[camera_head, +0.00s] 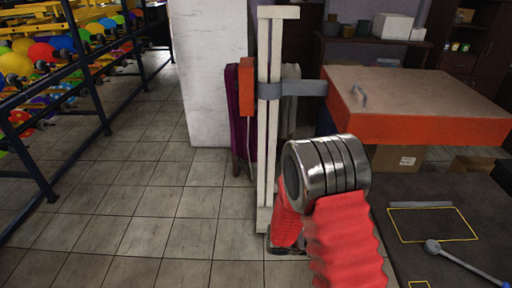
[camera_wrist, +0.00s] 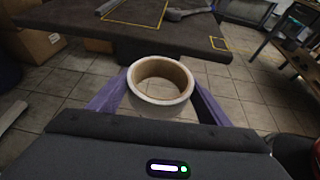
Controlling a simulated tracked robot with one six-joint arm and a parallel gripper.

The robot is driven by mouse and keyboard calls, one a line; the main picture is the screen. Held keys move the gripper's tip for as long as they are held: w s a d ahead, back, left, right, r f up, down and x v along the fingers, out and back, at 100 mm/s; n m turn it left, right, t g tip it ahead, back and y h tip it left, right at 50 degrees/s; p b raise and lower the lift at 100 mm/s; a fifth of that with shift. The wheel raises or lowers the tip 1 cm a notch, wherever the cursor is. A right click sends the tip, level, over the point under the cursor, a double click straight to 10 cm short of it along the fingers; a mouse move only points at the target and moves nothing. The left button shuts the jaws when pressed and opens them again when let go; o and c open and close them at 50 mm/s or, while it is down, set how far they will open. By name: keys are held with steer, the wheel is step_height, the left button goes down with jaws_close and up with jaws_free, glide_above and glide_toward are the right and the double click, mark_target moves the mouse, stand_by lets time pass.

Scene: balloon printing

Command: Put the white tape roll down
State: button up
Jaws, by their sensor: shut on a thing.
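The white tape roll (camera_wrist: 162,110) is in the middle of the wrist view, with its brown inner core showing. My gripper (camera_wrist: 160,84) is shut on it, one purple finger on each side. The roll is in front of the dark table (camera_wrist: 215,48), and tile floor shows around it. In the head view my arm stands beside the dark table (camera_head: 440,191). The roll and the fingers do not show there.
Yellow outlines (camera_head: 397,237) mark the dark table, with a grey-headed tool (camera_head: 433,246) near them. An orange-sided press with a beige top (camera_head: 420,128) stands behind. The tile floor (camera_head: 150,215) between is clear.

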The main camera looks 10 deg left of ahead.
steer(key=w+a+f+n+t+y, duration=0.1)
steer(key=w+a+n+t+y, duration=0.1)
steer(key=w+a+n+t, duration=0.2)
steer(key=a+n+t, duration=0.2)
steer(key=a, duration=0.2)
steer(key=shift+w+a+f+y, duration=0.15)
steer(key=shift+w+f+y, duration=0.1)
steer(key=shift+w+y, duration=0.15)
